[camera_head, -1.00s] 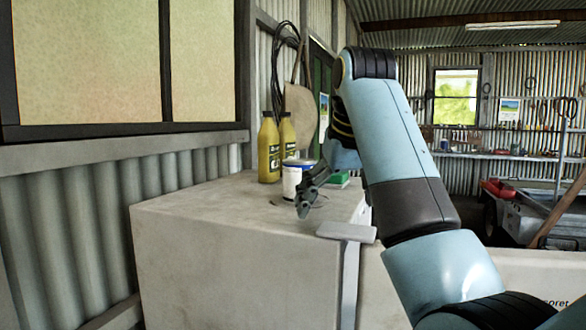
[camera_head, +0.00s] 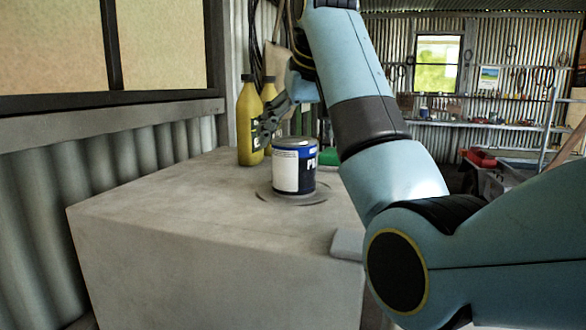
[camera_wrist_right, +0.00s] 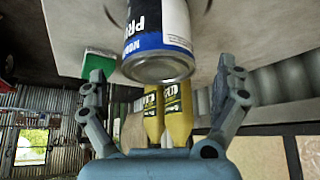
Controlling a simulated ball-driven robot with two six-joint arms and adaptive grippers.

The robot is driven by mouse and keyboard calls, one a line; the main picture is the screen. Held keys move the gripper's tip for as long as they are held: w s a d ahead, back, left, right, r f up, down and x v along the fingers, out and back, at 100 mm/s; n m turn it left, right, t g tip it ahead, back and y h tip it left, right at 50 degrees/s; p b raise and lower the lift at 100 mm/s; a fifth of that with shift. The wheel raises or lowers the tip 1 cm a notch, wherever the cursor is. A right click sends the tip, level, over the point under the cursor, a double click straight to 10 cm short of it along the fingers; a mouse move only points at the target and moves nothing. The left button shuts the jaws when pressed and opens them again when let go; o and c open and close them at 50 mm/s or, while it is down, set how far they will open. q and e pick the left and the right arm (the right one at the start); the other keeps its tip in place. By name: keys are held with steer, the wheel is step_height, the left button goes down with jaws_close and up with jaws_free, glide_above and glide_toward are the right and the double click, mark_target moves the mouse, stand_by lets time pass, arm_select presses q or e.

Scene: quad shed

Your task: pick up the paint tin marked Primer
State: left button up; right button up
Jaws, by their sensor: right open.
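My right gripper (camera_head: 272,124) is just above and behind the tin's left side in the head view. In the right wrist view my right gripper (camera_wrist_right: 160,72) is open, its fingers spread wide either side of the tin's near end, with nothing held. My left gripper is not in view.
Yellow bottles (camera_head: 248,122) stand behind the tin, close to my right gripper. A green object (camera_head: 328,156) lies right of the tin, partly behind my arm. The corrugated wall (camera_head: 120,158) borders the bench on the left. The bench's front left top is clear.

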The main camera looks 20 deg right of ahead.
steer(key=p+x, duration=0.2)
steer(key=x, duration=0.1)
steer(key=shift+s+d, duration=0.1)
steer(key=shift+p+x, duration=0.3)
steer(key=shift+x, duration=0.8)
steer(key=shift+f, duration=0.15)
steer(key=c, duration=1.4)
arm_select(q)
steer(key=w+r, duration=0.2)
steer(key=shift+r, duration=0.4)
arm_select(e)
steer(key=shift+c, duration=0.4)
